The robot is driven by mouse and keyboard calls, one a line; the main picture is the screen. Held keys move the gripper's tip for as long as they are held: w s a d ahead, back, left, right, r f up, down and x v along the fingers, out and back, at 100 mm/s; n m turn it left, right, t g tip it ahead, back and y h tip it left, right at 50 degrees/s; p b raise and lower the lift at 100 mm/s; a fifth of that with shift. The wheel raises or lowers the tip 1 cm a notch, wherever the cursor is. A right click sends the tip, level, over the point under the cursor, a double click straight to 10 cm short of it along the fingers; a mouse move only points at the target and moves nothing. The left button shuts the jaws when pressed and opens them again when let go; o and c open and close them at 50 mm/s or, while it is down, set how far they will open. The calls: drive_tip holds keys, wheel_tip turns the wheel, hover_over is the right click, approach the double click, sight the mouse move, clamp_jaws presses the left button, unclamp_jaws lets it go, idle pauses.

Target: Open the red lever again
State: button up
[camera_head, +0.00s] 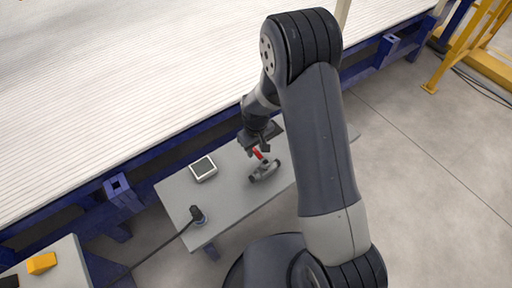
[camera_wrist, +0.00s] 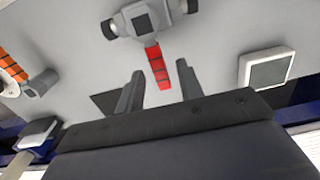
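The red lever (camera_wrist: 157,66) sticks out from a grey valve (camera_wrist: 140,22) with dark pipe ends. The valve lies on the small grey table, and it also shows in the head view (camera_head: 264,170). My gripper (camera_wrist: 159,76) is open, with one finger on each side of the lever and a gap to each. In the head view my gripper (camera_head: 259,147) is over the lever's end (camera_head: 258,154), close to the table. I cannot tell how deep the lever sits between the fingers. Part of the valve side is hidden by my arm in the head view.
A white square-topped device (camera_head: 203,168) stands on the grey table (camera_head: 232,186), left of the valve. A dark plug with a cable (camera_head: 196,214) is at the table's front left. A blue-framed, white ribbed platform (camera_head: 120,80) runs behind. An orange-striped object (camera_wrist: 14,68) shows at the wrist view's left.

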clamp_jaws()
drive_tip(key=shift+a, duration=0.15)
idle(0.6)
drive_tip(key=shift+s+a+n+b, duration=0.2)
drive_tip(key=shift+s+n+b, duration=0.3)
drive_tip(key=shift+s+n, duration=1.65)
drive_tip(key=shift+s+a+n+b, duration=0.2)
drive_tip(key=shift+s+n+b, duration=0.25)
drive_tip(key=shift+n, duration=3.4)
drive_tip(key=shift+s+a+n+b, duration=0.2)
drive_tip(key=shift+s+n+b, duration=0.7)
drive_tip(key=shift+n, duration=2.1)
drive_tip(key=shift+s+p, duration=0.25)
drive_tip(key=shift+p, duration=0.05)
unclamp_jaws()
